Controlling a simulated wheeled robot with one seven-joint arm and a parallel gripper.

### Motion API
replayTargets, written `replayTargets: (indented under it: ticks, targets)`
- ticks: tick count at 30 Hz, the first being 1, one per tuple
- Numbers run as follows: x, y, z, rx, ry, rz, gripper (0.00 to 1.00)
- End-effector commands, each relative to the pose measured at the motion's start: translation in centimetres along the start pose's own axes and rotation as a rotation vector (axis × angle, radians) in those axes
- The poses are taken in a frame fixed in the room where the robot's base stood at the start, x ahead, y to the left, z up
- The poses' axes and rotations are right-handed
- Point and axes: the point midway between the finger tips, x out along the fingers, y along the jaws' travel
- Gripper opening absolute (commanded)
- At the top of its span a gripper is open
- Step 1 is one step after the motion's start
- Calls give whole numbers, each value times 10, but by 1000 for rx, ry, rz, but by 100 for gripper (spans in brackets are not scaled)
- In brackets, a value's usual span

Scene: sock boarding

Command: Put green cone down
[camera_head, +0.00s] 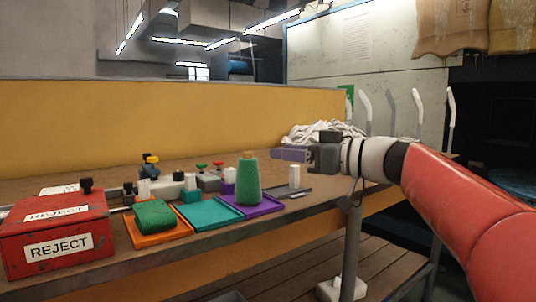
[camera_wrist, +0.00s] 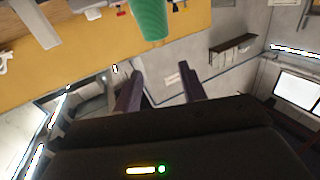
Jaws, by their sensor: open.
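The green cone (camera_head: 248,180), a yarn cone with a tan tip, stands upright on the purple tray (camera_head: 264,205) on the workbench. Part of it also shows at the top of the wrist view (camera_wrist: 151,18), apart from the fingers. My gripper (camera_head: 277,154) is beside the cone's upper part, to its right in the head view. In the wrist view its two fingers (camera_wrist: 160,72) are spread, with nothing held between them.
A teal tray (camera_head: 208,214) and an orange tray (camera_head: 183,232) bearing a green bundle (camera_head: 155,217) lie left of the purple tray. A red REJECT box (camera_head: 57,236) is at far left. A white block (camera_head: 294,176) and white cloth pile (camera_head: 310,132) are near my gripper.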

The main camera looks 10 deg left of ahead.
Motion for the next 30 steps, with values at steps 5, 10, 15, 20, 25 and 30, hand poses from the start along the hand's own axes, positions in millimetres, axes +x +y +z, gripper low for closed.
replayTargets:
  ticks: [5, 10, 15, 20, 25, 30]
  targets:
    - [-17, 0, 0, -1, 1, 2, 41]
    - [-19, 0, 0, 0, 0, 0, 41]
    - [-22, -3, 6, 19, -25, 11, 41]
    - [-54, -27, 59, 185, -224, 117, 41]
    - [-135, -76, 173, 464, -561, 415, 41]
    - [-226, -125, 277, 628, -793, 783, 41]
